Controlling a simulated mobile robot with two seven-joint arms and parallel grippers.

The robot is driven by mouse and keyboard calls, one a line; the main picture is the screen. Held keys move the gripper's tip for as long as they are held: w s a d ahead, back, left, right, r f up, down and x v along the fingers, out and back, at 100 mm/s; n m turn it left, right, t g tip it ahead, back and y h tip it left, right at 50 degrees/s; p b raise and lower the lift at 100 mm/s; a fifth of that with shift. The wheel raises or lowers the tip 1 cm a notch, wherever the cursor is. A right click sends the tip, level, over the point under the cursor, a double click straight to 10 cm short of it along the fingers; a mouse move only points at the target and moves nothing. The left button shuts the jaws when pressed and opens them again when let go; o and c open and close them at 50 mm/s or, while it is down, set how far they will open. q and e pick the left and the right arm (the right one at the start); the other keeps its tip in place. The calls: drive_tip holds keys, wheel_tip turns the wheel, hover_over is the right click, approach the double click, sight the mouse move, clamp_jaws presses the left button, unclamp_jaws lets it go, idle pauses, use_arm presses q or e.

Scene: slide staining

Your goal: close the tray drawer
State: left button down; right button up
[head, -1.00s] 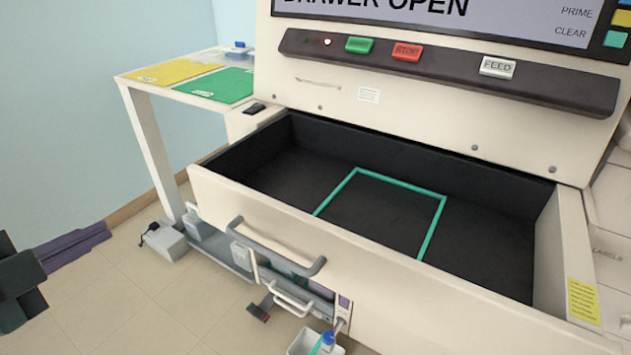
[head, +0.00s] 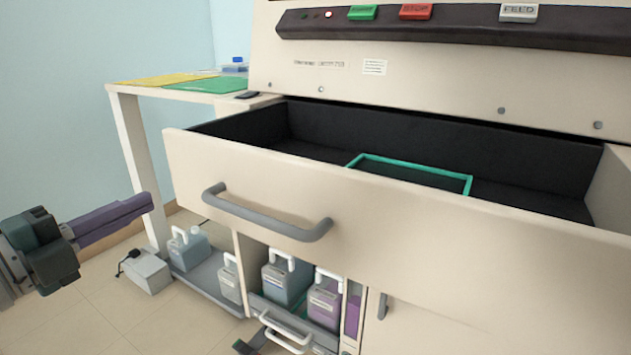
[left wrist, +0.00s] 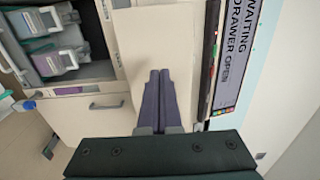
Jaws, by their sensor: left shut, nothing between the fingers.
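The tray drawer stands open in the head view, its wide cream front (head: 330,190) pulled out from the machine. A grey bar handle (head: 265,218) is on that front. Inside is a dark tray space with a teal square frame (head: 415,172) on its floor. My left gripper (head: 148,202) is left of the drawer front, apart from it and from the handle, its purple fingers pointing right. In the left wrist view the fingers (left wrist: 160,74) lie together, empty, with a cream panel beyond. My right gripper is not in view.
A white side table (head: 130,104) with yellow and green mats stands left of the machine. Jugs (head: 288,277) sit on a low shelf beneath the drawer. A grey box (head: 147,271) is on the floor. A control strip (head: 455,27) runs above the drawer.

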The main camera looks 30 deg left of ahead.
sight(200, 177)
use_arm(q)
drive_tip(key=w+b, duration=0.2)
drive_tip(key=w, duration=0.5)
drive_tip(key=shift+w+d, duration=0.15)
drive_tip(key=shift+w, duration=0.25)
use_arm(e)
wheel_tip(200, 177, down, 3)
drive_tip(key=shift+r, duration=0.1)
use_arm(q)
drive_tip(key=shift+w, duration=0.15)
